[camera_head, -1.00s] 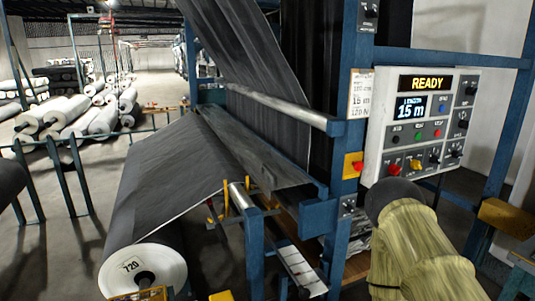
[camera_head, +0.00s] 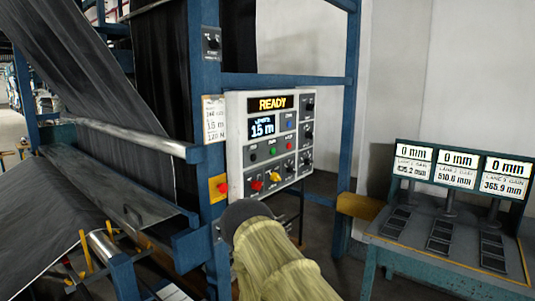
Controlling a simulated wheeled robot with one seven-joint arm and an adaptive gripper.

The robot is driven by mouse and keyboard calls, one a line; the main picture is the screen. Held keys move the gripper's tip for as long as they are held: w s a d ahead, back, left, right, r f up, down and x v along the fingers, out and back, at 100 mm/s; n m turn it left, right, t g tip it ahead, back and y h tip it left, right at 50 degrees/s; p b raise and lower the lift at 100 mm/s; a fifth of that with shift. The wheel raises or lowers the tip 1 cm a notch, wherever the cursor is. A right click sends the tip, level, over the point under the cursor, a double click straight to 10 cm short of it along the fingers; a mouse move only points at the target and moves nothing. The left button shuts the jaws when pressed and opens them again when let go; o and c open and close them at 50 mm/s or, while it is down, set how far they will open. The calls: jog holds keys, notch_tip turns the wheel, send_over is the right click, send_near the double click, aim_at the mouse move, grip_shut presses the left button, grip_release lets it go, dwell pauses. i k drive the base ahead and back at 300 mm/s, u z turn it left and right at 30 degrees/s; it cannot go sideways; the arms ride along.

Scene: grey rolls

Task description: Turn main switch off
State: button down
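A light grey control panel (camera_head: 268,140) is mounted on the blue machine frame, with a READY sign and a screen reading 15 m. It carries coloured buttons, a yellow knob (camera_head: 275,176), a red knob (camera_head: 256,185) and several black knobs (camera_head: 308,132). A yellow box with a red button (camera_head: 219,188) is on the post to its left. A small dark box with a knob (camera_head: 211,42) is higher on the post. The labels are too small to tell which is the main switch. My arm rises below the panel, apart from the knobs in the picture; my gripper's fingers do not show.
A blue-green table (camera_head: 430,262) with three displays (camera_head: 457,168) stands at the right. A yellow-brown block (camera_head: 360,207) juts out between panel and table. Dark fabric (camera_head: 105,85) and a metal roller (camera_head: 130,135) fill the left. Some floor is open between machine and table.

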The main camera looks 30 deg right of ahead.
aim_at(256, 185)
jog(key=z, duration=0.05)
jog(key=k, duration=0.5)
jog(key=z, duration=1.65)
jog(key=i, duration=1.2)
jog(key=u, duration=1.7)
